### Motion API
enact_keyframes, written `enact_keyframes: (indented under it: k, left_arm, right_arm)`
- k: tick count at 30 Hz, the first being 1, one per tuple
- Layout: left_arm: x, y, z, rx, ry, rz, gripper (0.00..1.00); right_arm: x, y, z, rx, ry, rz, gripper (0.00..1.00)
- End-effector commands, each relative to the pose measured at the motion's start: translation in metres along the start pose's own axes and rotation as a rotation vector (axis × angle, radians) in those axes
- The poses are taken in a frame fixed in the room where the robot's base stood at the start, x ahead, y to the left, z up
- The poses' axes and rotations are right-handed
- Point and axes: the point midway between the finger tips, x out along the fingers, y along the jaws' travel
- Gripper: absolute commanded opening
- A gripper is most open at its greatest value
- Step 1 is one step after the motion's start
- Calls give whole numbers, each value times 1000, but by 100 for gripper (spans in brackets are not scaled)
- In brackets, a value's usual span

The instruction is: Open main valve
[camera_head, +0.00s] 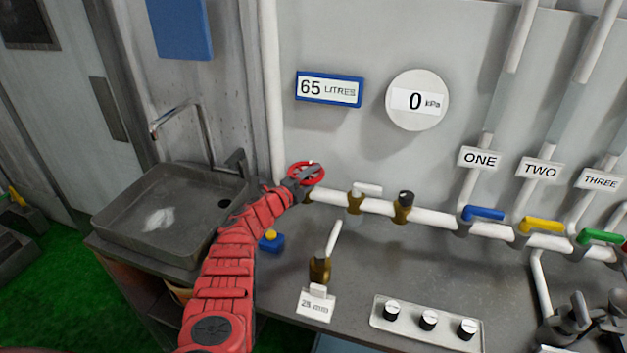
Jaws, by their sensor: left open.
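The red valve wheel (316,166) sits at the left end of the white horizontal pipe on the wall. I take it to be the main valve; no label on it shows. My left gripper (303,176) is at the wheel, its open dark fingers overlapping the wheel's left and lower part. The fingers hide part of the wheel, and I cannot tell whether they touch it. My red-sleeved left arm reaches up from the bottom.
The gauge (416,101) reads 0 kPa; the display (329,89) reads 65 litres. A sink (160,210) stands left. Blue (483,213), yellow (541,225) and green (600,236) valve handles line the pipe. A brass tap (319,268) and knob panel (428,321) occupy the counter.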

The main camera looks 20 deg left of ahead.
Motion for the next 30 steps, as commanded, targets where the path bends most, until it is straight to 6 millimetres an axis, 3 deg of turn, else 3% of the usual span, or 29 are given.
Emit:
enact_keyframes:
  k: [9, 18, 30]
  left_arm:
    - [1, 0, 0, 2, 0, 2, 52]
    - [1, 0, 0, 2, 0, 1, 0]
    - [2, -1, -2, 3, -6, 0, 0]
  right_arm:
    - [-1, 0, 0, 0, 0, 0, 50]
    - [-1, 0, 0, 0, 0, 0, 50]
    - [1, 0, 0, 0, 0, 0, 50]
